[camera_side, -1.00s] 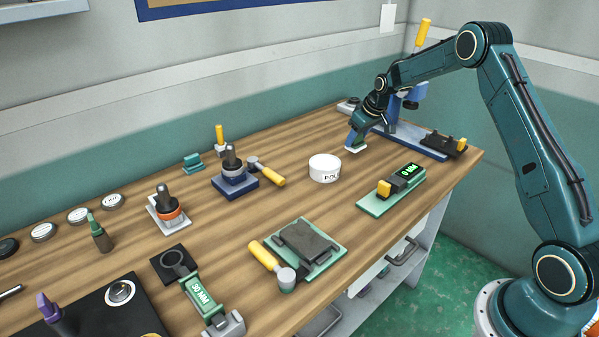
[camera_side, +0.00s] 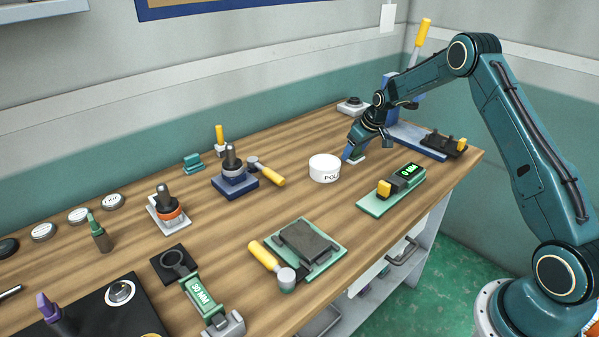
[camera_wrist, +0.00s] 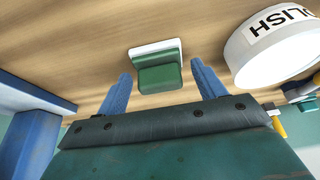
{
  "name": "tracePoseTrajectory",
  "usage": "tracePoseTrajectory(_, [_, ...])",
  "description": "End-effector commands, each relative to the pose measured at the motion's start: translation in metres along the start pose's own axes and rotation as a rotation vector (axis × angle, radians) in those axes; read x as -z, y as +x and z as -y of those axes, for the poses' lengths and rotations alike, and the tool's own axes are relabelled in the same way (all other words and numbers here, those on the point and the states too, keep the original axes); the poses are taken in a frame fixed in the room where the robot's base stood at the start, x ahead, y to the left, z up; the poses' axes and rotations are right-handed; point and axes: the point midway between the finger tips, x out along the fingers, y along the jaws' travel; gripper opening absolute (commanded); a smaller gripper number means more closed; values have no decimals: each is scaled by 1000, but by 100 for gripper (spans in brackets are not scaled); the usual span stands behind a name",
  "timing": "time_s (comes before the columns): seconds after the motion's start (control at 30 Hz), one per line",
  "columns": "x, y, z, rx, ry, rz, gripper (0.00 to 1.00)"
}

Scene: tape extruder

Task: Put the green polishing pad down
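The green polishing pad (camera_wrist: 158,72) has a green block handle on a white base. In the wrist view it sits on the wooden bench top (camera_wrist: 90,45), between the fingertips of my gripper (camera_wrist: 162,84), with a gap on each side. The blue fingers are open and not touching it. In the side view my gripper (camera_side: 353,152) is low over the bench, and the pad (camera_side: 359,157) is partly hidden behind a finger.
A white round tub marked POLISH (camera_side: 325,168) stands close to the left of my gripper. A blue-based press (camera_side: 415,138) is to the right. A green-based gauge (camera_side: 391,190) lies in front. The bench between tub and gauge is clear.

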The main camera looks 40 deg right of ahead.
Motion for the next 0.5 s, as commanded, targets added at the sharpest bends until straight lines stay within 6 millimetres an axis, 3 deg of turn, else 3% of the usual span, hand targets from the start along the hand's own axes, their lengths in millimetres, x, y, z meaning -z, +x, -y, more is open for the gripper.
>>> tracePoseTrajectory(0.5, [2,-8,0,-1,0,-2,70])
